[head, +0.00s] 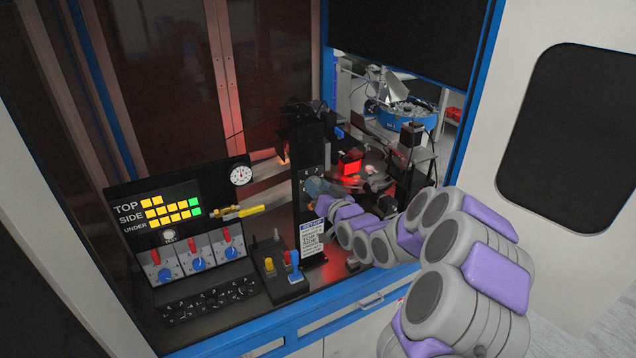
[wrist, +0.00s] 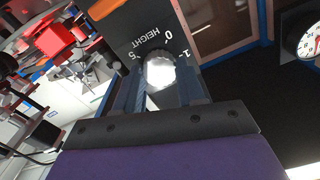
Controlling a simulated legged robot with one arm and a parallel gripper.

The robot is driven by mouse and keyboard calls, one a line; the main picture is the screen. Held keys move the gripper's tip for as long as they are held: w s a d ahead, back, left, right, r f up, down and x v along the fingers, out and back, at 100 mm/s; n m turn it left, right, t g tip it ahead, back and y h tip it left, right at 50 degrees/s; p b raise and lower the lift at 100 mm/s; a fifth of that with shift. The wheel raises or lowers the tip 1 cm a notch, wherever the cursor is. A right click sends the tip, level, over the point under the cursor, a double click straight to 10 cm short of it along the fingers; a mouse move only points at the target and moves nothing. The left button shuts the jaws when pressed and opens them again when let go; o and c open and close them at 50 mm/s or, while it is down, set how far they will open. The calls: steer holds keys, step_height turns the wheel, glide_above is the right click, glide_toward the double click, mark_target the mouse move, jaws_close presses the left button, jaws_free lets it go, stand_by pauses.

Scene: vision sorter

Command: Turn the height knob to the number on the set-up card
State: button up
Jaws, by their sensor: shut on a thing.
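The height knob (wrist: 166,73) shows in the wrist view as a bright white round shape on a dark plate, under the upside-down word HEIGHT. In the head view my gripper (head: 320,188) is at the black column (head: 309,150), hiding the knob. The white set-up card (head: 312,241) with a blue header hangs just below; its number is too small to read surely.
A control panel (head: 160,190) with yellow and green lights, red levers and blue knobs stands left. A pressure gauge (head: 240,174) sits at its top right corner. A small box with blue, red and yellow levers (head: 288,278) stands low before the column. A red-lit turntable (head: 365,180) is behind my gripper.

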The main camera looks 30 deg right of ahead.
steer(key=m+p, duration=0.1)
steer(key=m, duration=0.2)
steer(key=shift+d+r, duration=0.1)
steer(key=shift+m+p, duration=0.3)
steer(key=shift+m, duration=1.2)
steer(key=o, duration=1.1)
steer(key=shift+d, duration=0.15)
steer(key=shift+c, duration=0.2)
steer(key=s+b, duration=0.6)
steer(key=s, duration=0.6)
steer(key=shift+d+f, duration=0.3)
steer(key=shift+f, duration=0.15)
